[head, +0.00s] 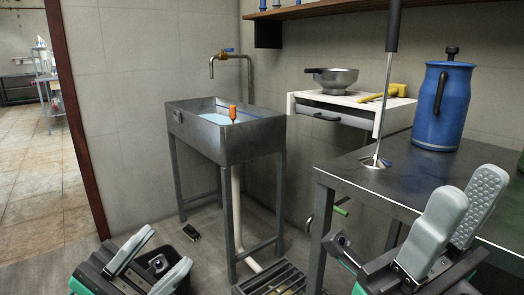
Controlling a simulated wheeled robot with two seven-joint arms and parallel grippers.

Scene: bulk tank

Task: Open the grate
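The grate (268,283) is a dark frame with parallel bars, low at the bottom middle of the head view, by the sink's front leg. Its lower part is cut off by the picture edge. A pale pipe runs down from the sink to beside it. My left gripper (168,247) is at the bottom left, its two grey fingers spread apart and empty, left of the grate. My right gripper (473,184) is at the right in front of the dark table, its fingers apart with nothing visible between them. Neither gripper touches the grate.
A metal sink (215,135) on legs holds bluish water and an orange-handled item. A dark metal table (420,185) at right bears a blue jug (441,105) and an upright metal plunger-like tool (385,90). A small dark object (191,232) lies on the floor. Tiled floor at left is open.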

